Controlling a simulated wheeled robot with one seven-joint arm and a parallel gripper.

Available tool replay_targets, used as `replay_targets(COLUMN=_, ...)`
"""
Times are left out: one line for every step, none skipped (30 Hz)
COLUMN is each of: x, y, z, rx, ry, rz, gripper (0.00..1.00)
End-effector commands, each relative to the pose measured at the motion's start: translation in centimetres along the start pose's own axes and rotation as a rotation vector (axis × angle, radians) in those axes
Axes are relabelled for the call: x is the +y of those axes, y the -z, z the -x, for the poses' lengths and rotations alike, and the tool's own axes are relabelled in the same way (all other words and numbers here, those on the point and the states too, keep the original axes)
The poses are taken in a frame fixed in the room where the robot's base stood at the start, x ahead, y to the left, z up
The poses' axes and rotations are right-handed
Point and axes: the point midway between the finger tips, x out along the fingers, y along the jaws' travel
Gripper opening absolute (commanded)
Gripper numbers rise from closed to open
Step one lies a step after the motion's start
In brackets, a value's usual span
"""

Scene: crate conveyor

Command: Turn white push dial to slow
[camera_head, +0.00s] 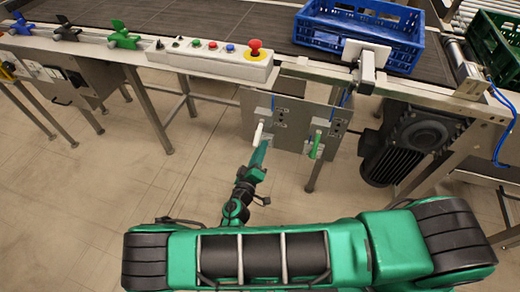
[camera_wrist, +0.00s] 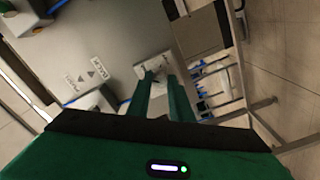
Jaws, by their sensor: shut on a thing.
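The white push dial (camera_head: 258,133) is on the left side of a grey panel (camera_head: 285,105) hung below the conveyor's edge. My gripper (camera_head: 264,147) reaches up to it from below and is shut on it, with the fingertips at the panel. In the wrist view my two green fingers (camera_wrist: 160,82) run up to a pale plate (camera_wrist: 150,66) with small dark marks. The dial's body and its pointing are largely hidden by my fingers there. Labels with arrows (camera_wrist: 87,76) are beside it on the panel, too small to read surely.
A green handle (camera_head: 316,145) is on the same panel, to the right. A dark motor (camera_head: 405,143) stands further right. Above are a button box (camera_head: 210,58) with a red knob and a blue crate (camera_head: 325,38) on the belt.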

Motion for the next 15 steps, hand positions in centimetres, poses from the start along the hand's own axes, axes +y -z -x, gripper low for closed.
replay_targets(x=-0.22, y=0.08, z=0.07, rx=0.000, ry=0.006, rz=0.039, gripper=0.00)
replay_targets(x=-0.23, y=0.07, z=0.08, rx=0.000, ry=0.006, rz=0.068, gripper=0.00)
replay_targets(x=-0.25, y=0.07, z=0.09, rx=0.000, ry=0.006, rz=0.106, gripper=0.00)
replay_targets(x=-0.26, y=0.07, z=0.10, rx=0.000, ry=0.007, rz=0.134, gripper=0.00)
replay_targets(x=-0.27, y=0.08, z=0.10, rx=0.001, ry=0.007, rz=0.163, gripper=0.00)
replay_targets(x=-0.27, y=0.09, z=0.11, rx=0.001, ry=0.007, rz=0.201, gripper=0.00)
replay_targets(x=-0.28, y=0.11, z=0.12, rx=0.002, ry=0.007, rz=0.229, gripper=0.00)
replay_targets(x=-0.28, y=0.12, z=0.12, rx=0.002, ry=0.007, rz=0.258, gripper=0.00)
replay_targets(x=-0.28, y=0.13, z=0.13, rx=0.003, ry=0.007, rz=0.295, gripper=0.00)
replay_targets(x=-0.28, y=0.15, z=0.13, rx=0.003, ry=0.007, rz=0.322, gripper=0.00)
replay_targets(x=-0.29, y=0.15, z=0.14, rx=0.003, ry=0.007, rz=0.350, gripper=0.00)
replay_targets(x=-0.29, y=0.17, z=0.14, rx=0.004, ry=0.007, rz=0.385, gripper=0.00)
replay_targets(x=-0.30, y=0.17, z=0.15, rx=0.004, ry=0.007, rz=0.411, gripper=0.00)
replay_targets(x=-0.31, y=0.18, z=0.15, rx=0.004, ry=0.007, rz=0.437, gripper=0.00)
replay_targets(x=-0.31, y=0.18, z=0.16, rx=0.004, ry=0.007, rz=0.469, gripper=0.00)
